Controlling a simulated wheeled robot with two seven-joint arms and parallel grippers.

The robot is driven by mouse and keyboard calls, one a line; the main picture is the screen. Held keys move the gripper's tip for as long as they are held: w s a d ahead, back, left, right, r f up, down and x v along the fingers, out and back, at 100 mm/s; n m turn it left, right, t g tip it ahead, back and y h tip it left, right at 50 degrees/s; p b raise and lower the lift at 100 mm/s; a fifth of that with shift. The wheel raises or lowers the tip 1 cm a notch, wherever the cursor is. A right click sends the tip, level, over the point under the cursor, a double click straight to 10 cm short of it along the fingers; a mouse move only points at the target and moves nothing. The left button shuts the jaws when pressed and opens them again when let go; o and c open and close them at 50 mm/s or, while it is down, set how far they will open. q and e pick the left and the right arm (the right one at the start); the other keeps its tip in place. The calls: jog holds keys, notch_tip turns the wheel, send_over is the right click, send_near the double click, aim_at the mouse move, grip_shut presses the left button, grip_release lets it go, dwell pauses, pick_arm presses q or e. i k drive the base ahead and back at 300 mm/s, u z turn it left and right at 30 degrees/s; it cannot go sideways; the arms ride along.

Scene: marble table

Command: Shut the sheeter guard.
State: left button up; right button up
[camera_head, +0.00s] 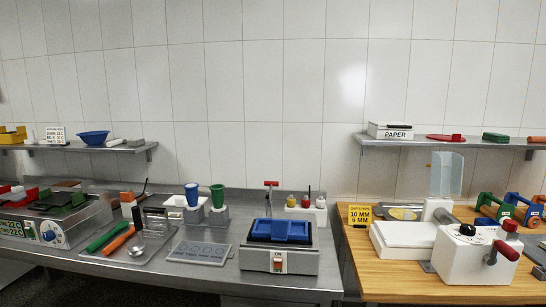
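The sheeter (467,262) appears to be the white machine on the wooden table at the right, with a red-handled lever on its right side. A pale see-through panel (446,173), which looks like the sheeter guard, stands upright above and behind the white body. It appears raised, clear of the machine's top. A white block (437,207) is just below the panel; how the two join is too small to tell. Neither of my grippers is in view.
A white slab (404,236) lies left of the sheeter, near a yellow sign (360,214). A steel counter (215,288) at the left holds a blue-topped device (280,231), cups and utensils. Shelves (420,142) hang above.

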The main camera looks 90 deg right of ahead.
aim_at(437, 166)
jog(key=z, duration=2.5)
